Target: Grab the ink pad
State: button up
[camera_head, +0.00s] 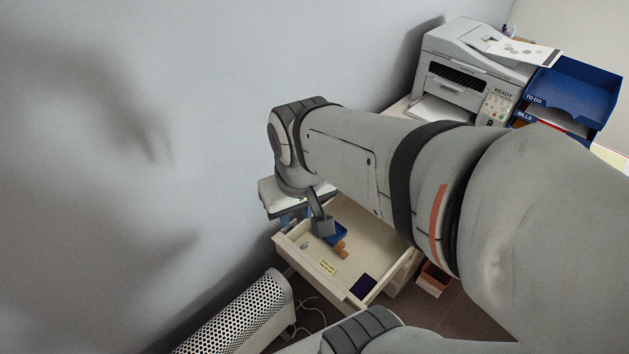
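An open pale drawer (296,262) sits below my arm. A blue, box-like object (337,235) lies inside it near the far end, partly hidden by my gripper. A flat, dark purple square (363,286) lies at the drawer's near right corner. Either could be the ink pad; I cannot tell which. My gripper (324,229) points down over the drawer, right at the blue object. Its fingers are small and partly merged with the view of that object, so I cannot tell whether they are open or touching it.
A brown wooden piece (341,249) lies beside the blue object, and a yellow note (328,267) is nearby. A white perforated heater (240,315) stands left of the drawer. An orange box (433,280) is at right. A printer (473,75) and blue trays (570,92) stand behind.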

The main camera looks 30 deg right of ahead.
aim_at(364, 286)
jog(key=u, duration=0.05)
jog(key=k, duration=0.5)
jog(key=z, duration=1.05)
jog(key=i, duration=0.55)
jog(key=z, duration=0.1)
jog(key=k, duration=1.15)
jog(key=u, duration=0.45)
jog(key=i, duration=0.85)
jog(key=z, duration=0.05)
